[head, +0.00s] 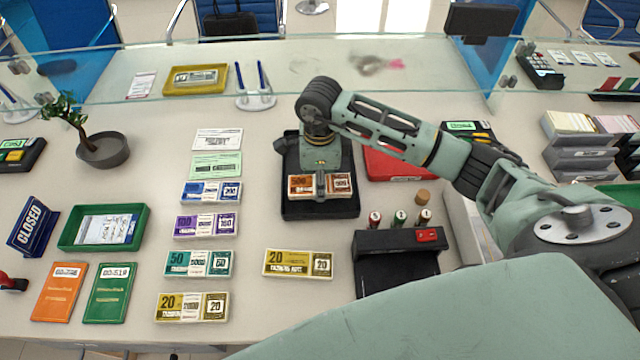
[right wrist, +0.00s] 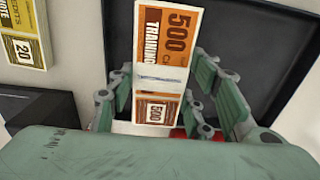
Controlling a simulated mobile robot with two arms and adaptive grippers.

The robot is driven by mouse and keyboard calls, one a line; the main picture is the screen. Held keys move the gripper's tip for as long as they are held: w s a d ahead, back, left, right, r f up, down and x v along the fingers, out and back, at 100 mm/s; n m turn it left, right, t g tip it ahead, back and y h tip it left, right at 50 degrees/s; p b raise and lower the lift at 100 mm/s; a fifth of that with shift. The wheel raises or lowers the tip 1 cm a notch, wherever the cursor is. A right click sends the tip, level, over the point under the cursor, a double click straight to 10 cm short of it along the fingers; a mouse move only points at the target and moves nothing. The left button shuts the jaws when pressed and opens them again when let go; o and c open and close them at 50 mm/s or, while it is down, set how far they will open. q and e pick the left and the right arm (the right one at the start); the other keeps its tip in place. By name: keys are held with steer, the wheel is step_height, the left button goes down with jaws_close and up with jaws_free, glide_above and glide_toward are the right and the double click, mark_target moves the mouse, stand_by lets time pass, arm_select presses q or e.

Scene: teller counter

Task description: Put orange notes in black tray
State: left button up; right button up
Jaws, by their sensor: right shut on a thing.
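A bundle of orange 500 notes (head: 300,186) is between the fingers of my right gripper (head: 320,188), which is shut on it. The bundle is over the black tray (head: 320,212), inside its outline in the head view. The right wrist view shows the orange notes (right wrist: 163,50) gripped between the green fingers (right wrist: 175,105), with the dark tray floor (right wrist: 262,50) behind. I cannot tell whether the bundle touches the tray floor. The arm hides part of the tray. My left gripper is not in view.
Left of the tray are stacked rows of purple (head: 206,224), teal (head: 198,263) and yellow notes (head: 191,306). Another yellow bundle (head: 298,263) lies in front of the tray. A red tray (head: 397,164) and a black stand with coin rolls (head: 398,241) are at right.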

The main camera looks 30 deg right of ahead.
step_height(320, 180, down, 2)
steer(key=shift+f+p, duration=0.25)
steer(key=shift+p, duration=0.05)
steer(key=shift+f, duration=0.3)
steer(key=o, duration=1.2)
steer(key=shift+r, duration=0.15)
steer(key=shift+r, duration=0.2)
step_height(320, 180, up, 11)
steer(key=b, duration=0.2)
steer(key=shift+f+b, duration=0.2)
steer(key=shift+b, duration=0.1)
steer(key=shift+r, duration=0.55)
